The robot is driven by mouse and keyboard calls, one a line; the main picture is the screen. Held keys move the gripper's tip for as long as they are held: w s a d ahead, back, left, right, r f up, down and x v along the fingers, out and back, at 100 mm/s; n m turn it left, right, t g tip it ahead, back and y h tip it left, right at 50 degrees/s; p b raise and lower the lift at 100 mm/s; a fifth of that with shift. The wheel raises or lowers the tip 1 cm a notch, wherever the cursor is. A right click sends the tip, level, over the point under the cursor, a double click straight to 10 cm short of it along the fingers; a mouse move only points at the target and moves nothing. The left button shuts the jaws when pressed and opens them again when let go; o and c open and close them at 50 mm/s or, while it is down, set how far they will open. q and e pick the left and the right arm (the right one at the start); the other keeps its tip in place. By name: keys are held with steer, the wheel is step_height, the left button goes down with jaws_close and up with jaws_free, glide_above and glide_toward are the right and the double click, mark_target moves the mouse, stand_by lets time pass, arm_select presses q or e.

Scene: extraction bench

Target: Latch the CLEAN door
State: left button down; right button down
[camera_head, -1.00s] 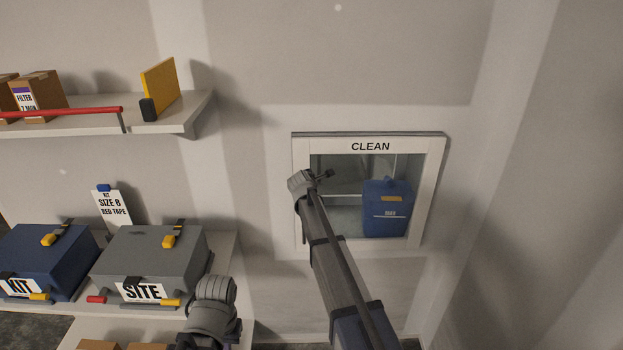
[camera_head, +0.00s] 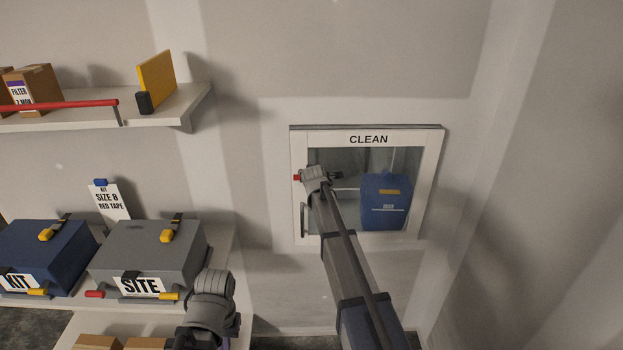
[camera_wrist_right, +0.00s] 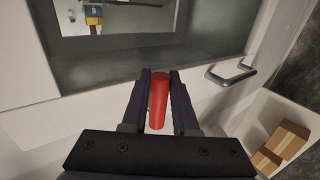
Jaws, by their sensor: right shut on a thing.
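The CLEAN door (camera_head: 368,140) is a white-framed glass door in the wall, right of centre in the head view. It looks flush with its surround. A metal pull handle (camera_head: 304,220) is on its left side; it also shows in the right wrist view (camera_wrist_right: 232,73). A red latch grip (camera_wrist_right: 158,99) is between the fingers of my right gripper (camera_wrist_right: 158,90), which is shut on it. The grip's red end (camera_head: 297,178) shows at the door's left edge; my wrist hides the rest.
A blue container (camera_head: 385,208) is behind the glass. To the left, a shelf (camera_head: 240,262) holds a grey SITE case (camera_head: 150,250) and a blue KIT case (camera_head: 45,252). An upper shelf (camera_head: 190,108) has a red rail (camera_head: 60,105). The wall right of the door is clear.

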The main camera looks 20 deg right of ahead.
steer(key=c, duration=1)
jaws_free()
steer(key=p+v, duration=0.4)
steer(key=v, duration=0.3)
steer(key=shift+s+a+r, duration=0.1)
steer(key=shift+s+r, duration=0.05)
steer(key=shift+s, duration=0.15)
